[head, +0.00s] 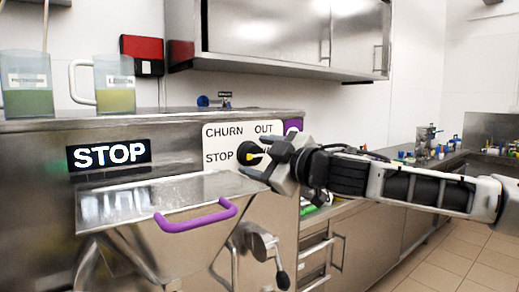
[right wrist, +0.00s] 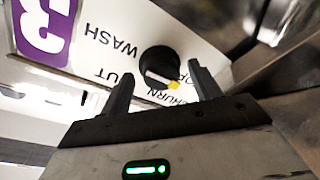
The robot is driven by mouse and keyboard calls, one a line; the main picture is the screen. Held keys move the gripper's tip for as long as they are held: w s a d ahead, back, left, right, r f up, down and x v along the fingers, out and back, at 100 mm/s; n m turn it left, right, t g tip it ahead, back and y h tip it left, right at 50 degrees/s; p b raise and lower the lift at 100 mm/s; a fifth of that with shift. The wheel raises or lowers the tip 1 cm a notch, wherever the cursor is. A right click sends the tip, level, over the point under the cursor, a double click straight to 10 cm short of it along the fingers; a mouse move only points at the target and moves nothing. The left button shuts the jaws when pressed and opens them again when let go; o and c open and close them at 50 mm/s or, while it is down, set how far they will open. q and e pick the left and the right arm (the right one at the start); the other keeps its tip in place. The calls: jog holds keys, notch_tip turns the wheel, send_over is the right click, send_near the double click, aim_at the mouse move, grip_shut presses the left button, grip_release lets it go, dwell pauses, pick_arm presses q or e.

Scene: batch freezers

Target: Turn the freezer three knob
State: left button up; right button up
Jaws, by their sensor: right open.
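The freezer three knob (right wrist: 158,62) is round and black with a white bar and a yellow tip. In the right wrist view its yellow tip points to the lower right, around the CHURN and STOP words; the exact setting is hard to tell. My right gripper (right wrist: 161,72) is open, with one finger to each side of the knob; I cannot tell whether they touch it. In the head view my right gripper (head: 261,158) is at the white label panel (head: 222,133) and partly covers the knob (head: 246,150). My left gripper is not in view.
A purple label with a 3 (right wrist: 42,25) is beside the knob. Below the panel are a steel hatch with a purple handle (head: 196,215) and a black-knobbed lever (head: 262,247). Two jugs (head: 115,85) stand on top. A black STOP sign (head: 108,154) is at left.

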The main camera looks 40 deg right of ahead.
jog(key=shift+w, duration=0.15)
jog(key=c, duration=1)
jog(key=shift+o, duration=0.2)
jog(key=shift+f, duration=0.15)
